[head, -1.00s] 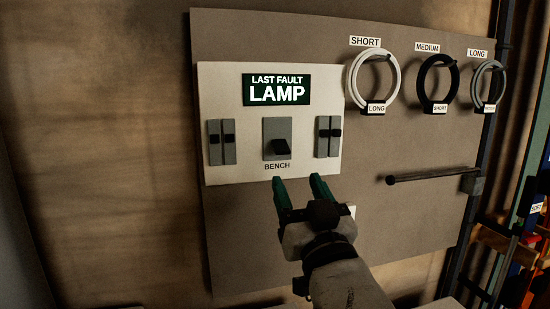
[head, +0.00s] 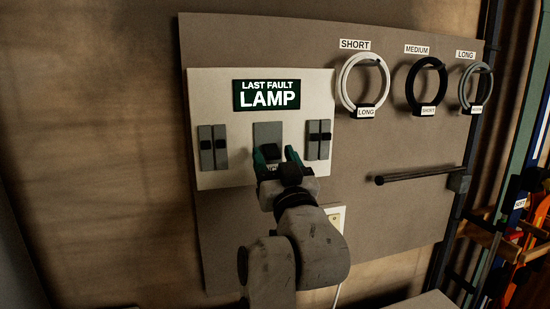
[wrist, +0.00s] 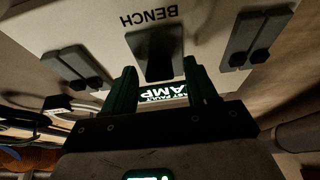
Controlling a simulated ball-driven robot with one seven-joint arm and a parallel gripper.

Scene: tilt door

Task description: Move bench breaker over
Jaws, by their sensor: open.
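The bench breaker (head: 267,132) is a grey plate with a dark lever, in the middle of the white panel (head: 215,175). In the head view the lever's dark end is low on the plate, at my fingertips, and my gripper covers most of the label below. In the wrist view the breaker (wrist: 155,48) appears upside down, with the BENCH label above it. My gripper (head: 275,152) is open, its two green fingers on either side of the lever in the head view. In the wrist view the gripper (wrist: 161,72) has nothing held; contact with the lever cannot be told.
Paired grey switches stand left (head: 213,147) and right (head: 318,139) of the breaker. The LAMP sign (head: 267,94) is above it. Cable coils (head: 362,85) hang at the right, above a dark rod (head: 420,175) that sticks out. An outlet (head: 336,217) is below the panel.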

